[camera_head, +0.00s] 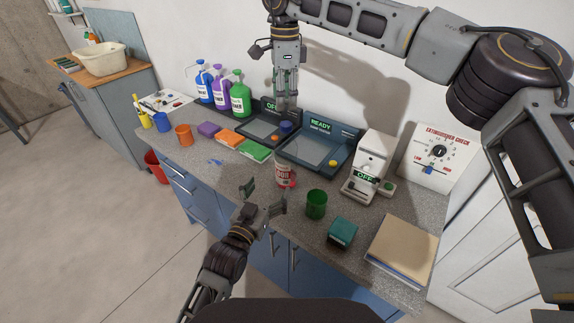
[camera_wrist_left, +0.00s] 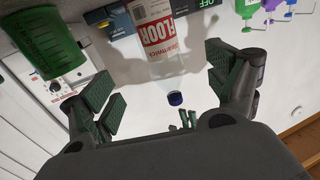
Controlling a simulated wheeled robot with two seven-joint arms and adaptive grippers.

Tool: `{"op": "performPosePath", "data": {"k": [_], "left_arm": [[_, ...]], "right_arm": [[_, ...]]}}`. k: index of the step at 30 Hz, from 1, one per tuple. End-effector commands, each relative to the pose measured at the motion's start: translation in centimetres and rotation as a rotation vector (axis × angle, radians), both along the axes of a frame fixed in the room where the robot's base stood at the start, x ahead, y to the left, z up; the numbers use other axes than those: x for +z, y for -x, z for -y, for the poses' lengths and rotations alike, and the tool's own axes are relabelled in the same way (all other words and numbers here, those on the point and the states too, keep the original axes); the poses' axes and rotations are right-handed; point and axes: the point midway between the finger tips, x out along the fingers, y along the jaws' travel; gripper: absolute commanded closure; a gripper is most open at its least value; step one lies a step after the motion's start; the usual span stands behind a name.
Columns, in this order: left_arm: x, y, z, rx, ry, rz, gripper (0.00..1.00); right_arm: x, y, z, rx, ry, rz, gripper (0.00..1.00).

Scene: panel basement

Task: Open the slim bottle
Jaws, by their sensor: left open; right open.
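The slim bottle (camera_head: 286,174) stands on the grey counter with a red-and-white label reading FLOOR. The label also shows in the left wrist view (camera_wrist_left: 163,45). A dark blue cap (camera_head: 285,127) lines up with the bottle in both views, also in the left wrist view (camera_wrist_left: 175,98); the pale, see-through part between is hard to make out. My left gripper (camera_head: 263,197) is open and empty, short of the bottle, which shows between its fingers in the wrist view. My right gripper (camera_head: 287,110) points down, open, its fingertips just above the cap.
A green cup (camera_head: 316,204) and teal box (camera_head: 342,232) stand right of the bottle. Behind are a READY panel (camera_head: 318,150) and white device (camera_head: 369,168). Coloured blocks (camera_head: 230,138), an orange cup (camera_head: 184,135) and pump bottles (camera_head: 221,93) are left. Cardboard (camera_head: 402,247) lies at right.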

Motion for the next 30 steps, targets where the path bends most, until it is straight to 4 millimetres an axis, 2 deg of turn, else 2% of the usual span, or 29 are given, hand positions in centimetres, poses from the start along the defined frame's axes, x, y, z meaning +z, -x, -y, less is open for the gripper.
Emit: {"op": "performPosePath", "data": {"k": [17,30], "left_arm": [[0.1,-0.3,0.1,-0.001,0.002,0.005,0.11],[0.1,-2.8,1.2,-0.001,0.002,0.006,0.11]], "right_arm": [[0.3,-0.1,0.4,-0.004,0.013,0.003,0.52],[0.3,-0.1,0.4,-0.004,0.012,0.003,0.52]]}}
